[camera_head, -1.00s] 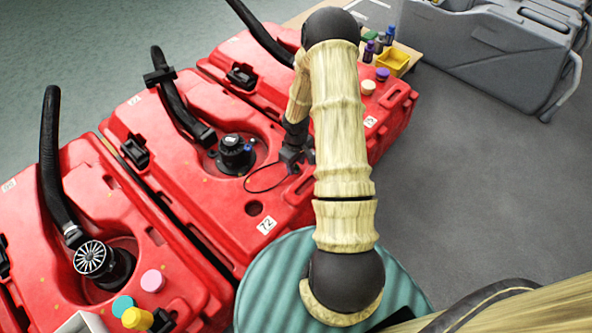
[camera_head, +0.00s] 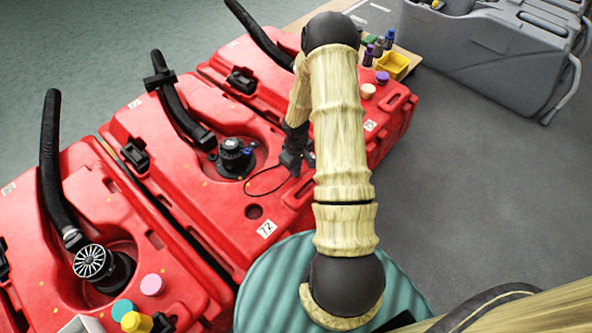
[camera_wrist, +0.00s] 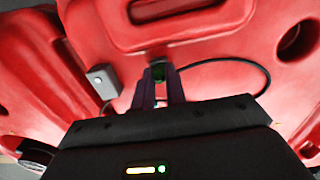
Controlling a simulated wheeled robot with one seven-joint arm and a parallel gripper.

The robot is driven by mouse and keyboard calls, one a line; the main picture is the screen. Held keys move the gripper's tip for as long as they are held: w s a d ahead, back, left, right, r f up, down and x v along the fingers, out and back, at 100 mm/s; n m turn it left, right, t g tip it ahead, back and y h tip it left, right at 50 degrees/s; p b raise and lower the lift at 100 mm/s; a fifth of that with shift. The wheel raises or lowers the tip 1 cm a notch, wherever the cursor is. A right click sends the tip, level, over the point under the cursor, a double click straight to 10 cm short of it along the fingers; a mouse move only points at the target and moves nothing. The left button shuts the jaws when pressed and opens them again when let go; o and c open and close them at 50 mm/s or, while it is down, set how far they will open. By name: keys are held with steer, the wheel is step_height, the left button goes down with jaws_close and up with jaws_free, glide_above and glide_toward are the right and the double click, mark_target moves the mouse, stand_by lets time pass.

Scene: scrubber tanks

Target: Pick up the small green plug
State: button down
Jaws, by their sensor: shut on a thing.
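The small green plug (camera_wrist: 158,73) shows in the wrist view between the tips of my two dark fingers. My gripper (camera_wrist: 160,84) is shut on it, close over the red tank (camera_wrist: 215,75). The fingers cover most of the plug, and I cannot tell whether it is clear of the tank. The plug cannot be made out there.
A thin black cord (camera_head: 262,192) loops beside my gripper. A black cap (camera_head: 235,157) and hose (camera_head: 182,100) stand on the middle tank. A yellow bin (camera_head: 393,66) and small bottles (camera_head: 377,45) are at the back. Grey floor (camera_head: 470,190) is open to the right.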

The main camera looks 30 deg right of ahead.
steer(key=shift+r, duration=0.1)
step_height(320, 180, up, 10)
steer(key=p, duration=0.4)
steer(key=shift+p, duration=0.4)
steer(key=n+p, duration=0.3)
steer(key=n, duration=0.2)
steer(key=shift+p, duration=0.4)
steer(key=shift+w, duration=0.1)
